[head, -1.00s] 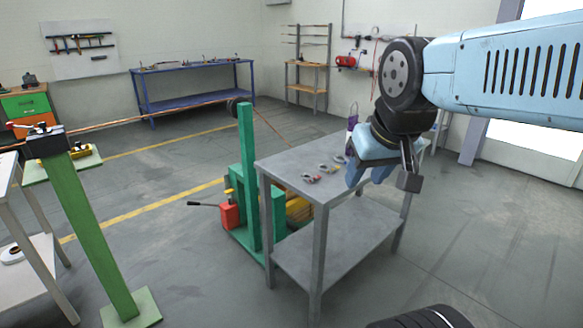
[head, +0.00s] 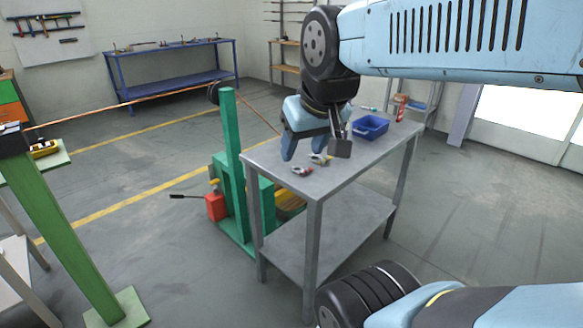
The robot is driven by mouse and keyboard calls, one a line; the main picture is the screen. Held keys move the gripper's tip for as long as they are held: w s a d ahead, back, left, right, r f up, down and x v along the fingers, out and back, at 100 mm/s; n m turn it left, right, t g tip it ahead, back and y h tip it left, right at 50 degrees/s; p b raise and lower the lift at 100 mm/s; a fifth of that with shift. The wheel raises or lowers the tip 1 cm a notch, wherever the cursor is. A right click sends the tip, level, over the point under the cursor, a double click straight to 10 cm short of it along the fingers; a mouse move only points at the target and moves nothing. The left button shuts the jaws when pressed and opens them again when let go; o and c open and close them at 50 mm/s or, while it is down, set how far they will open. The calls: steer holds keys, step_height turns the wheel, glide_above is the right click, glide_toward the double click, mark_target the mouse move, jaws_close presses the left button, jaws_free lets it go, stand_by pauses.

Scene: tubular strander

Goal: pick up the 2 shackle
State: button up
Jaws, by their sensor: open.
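Small shackles lie on the grey metal table (head: 350,172). One shackle with a red part (head: 302,171) is near the table's left front edge. Another with a yellowish part (head: 320,159) lies just behind and to the right of it. They are too small for me to read any marking. My gripper (head: 306,150) points down over the table's left part, above and behind these shackles in the picture. It is open with nothing seen between its fingers. It hides part of the tabletop behind it.
A green post (head: 231,140) and a red jack (head: 216,206) stand left of the table. A blue workbench (head: 170,75) is at the back wall. Floor to the right is open.

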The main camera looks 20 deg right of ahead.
steer(key=o, duration=0.7)
steer(key=w+d+h, duration=0.1)
steer(key=w+d, duration=0.1)
steer(key=w, duration=0.1)
steer(key=w+d+f+t+h, duration=0.1)
steer(key=w+d, duration=0.2)
steer(key=w, duration=0.1)
steer(key=w+d+f+h, duration=0.1)
steer(key=w+d, duration=0.2)
steer(key=w, duration=0.1)
steer(key=shift+w+d+t, duration=0.1)
steer(key=shift+d+t, duration=0.15)
steer(key=shift+t, duration=0.05)
steer(key=shift+c, duration=0.2)
steer(key=w+d+f+n+t+y, duration=0.2)
steer(key=w+d+f+n+t, duration=0.1)
steer(key=w+d+f, duration=1.1)
steer(key=n+t+y, duration=0.1)
steer(key=t+y, duration=0.1)
steer(key=y, duration=0.4)
glide_toward(306, 169)
steer(key=x, duration=0.3)
steer(key=shift+w+f, duration=0.15)
steer(key=shift+f, duration=0.3)
steer(key=shift+r+x, duration=0.15)
steer(key=shift+x, duration=1.15)
steer(key=shift+r+x, duration=0.15)
steer(key=shift+x, duration=1.15)
